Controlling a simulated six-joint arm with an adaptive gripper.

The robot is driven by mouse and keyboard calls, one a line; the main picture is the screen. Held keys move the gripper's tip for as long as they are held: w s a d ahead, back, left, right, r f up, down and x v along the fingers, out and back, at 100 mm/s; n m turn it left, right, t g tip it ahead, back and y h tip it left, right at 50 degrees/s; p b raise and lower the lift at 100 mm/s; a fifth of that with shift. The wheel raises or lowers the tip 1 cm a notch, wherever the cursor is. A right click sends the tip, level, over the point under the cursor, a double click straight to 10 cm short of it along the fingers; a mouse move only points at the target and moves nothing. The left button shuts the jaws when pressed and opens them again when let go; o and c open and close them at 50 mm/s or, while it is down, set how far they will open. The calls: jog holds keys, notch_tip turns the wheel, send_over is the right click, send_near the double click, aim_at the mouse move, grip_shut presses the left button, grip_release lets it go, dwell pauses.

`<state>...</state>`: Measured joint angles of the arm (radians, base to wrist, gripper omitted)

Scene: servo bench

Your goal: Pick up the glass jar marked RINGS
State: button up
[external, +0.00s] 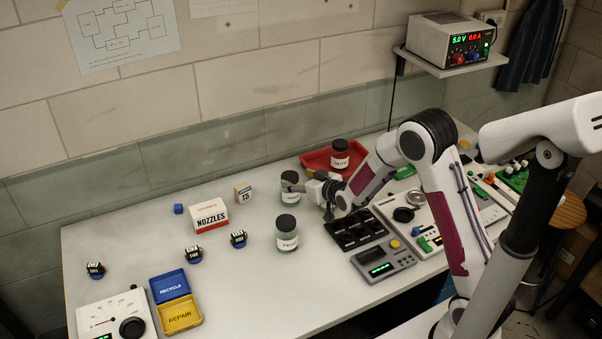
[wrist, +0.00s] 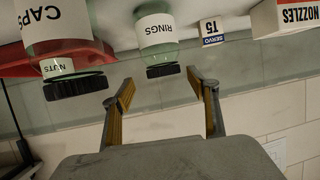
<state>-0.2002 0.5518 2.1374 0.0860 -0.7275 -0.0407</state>
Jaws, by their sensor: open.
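The RINGS jar (wrist: 157,32) is greenish glass with a white label and dark lid. It appears upside down at the top centre of the wrist view. In the external view, the jar (external: 290,196) just left of my gripper appears to be this one, upright on the bench. My gripper (wrist: 163,92) is open and empty, its two fingers on either side of the line to the jar's dark lid.
A CAPS jar (wrist: 58,25) is close beside the left finger in the wrist view. A NUTS jar (external: 340,158) stands at the red tray (external: 316,160). Another jar (external: 287,238) stands in front.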

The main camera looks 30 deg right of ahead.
aim_at(294, 179)
jog(key=shift+a+x, duration=0.15)
jog(key=shift+x, duration=0.55)
jog(key=shift+a+x, duration=0.15)
jog(key=shift+x, duration=1.6)
jog(key=shift+s+f, duration=0.1)
jog(key=shift+f, duration=0.05)
jog(key=c, duration=1.7)
